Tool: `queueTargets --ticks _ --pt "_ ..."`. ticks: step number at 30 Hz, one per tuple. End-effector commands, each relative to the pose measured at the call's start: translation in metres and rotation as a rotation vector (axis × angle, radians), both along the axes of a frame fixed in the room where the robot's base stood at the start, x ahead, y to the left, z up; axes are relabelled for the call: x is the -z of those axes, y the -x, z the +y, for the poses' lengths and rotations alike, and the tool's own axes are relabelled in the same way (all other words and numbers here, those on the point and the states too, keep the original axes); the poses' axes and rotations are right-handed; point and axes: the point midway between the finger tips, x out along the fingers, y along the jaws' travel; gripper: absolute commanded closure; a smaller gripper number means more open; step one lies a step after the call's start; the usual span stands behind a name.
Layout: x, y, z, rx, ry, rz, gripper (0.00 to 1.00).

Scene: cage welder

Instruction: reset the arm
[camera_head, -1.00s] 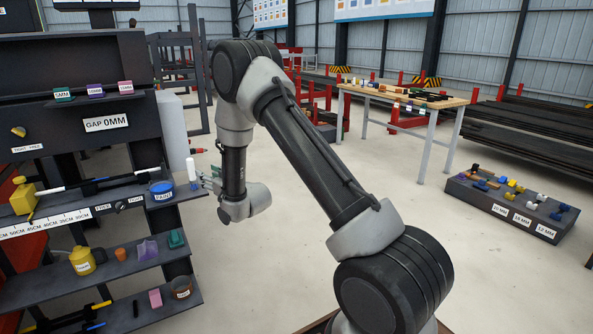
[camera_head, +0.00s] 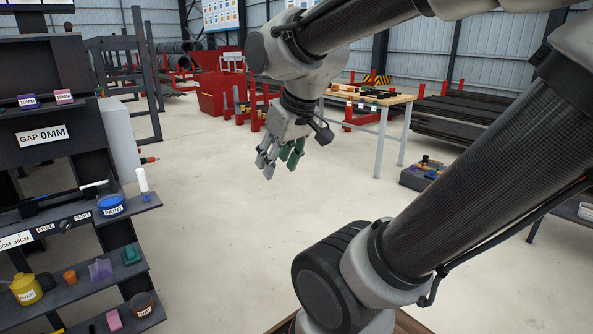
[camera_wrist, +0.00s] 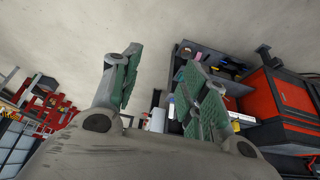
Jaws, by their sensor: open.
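My gripper (camera_head: 280,163) hangs from my raised arm in the upper middle of the head view, fingers pointing down. It is over open floor, between the dark shelf stand on the left and the wooden-topped table behind. My arm crosses the upper and right part of the head view and hides some of the background.
The wooden-topped table (camera_head: 400,100) and a red bin (camera_head: 215,100) stand behind. The floor (camera_head: 220,240) between is clear.

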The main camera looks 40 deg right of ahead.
Motion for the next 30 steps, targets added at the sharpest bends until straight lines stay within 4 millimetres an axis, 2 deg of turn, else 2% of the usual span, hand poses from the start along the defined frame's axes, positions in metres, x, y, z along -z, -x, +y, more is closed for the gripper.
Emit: queueTargets --ticks 1,3,6,30 --pt "0.001 0.020 -0.001 0.005 -0.002 0.024 0.56" --pt "0.003 0.041 -0.002 0.012 -0.005 0.059 0.56" --pt "0.006 0.056 -0.002 0.015 -0.007 0.088 0.56" --pt "0.006 0.059 -0.002 0.015 -0.008 0.094 0.56"
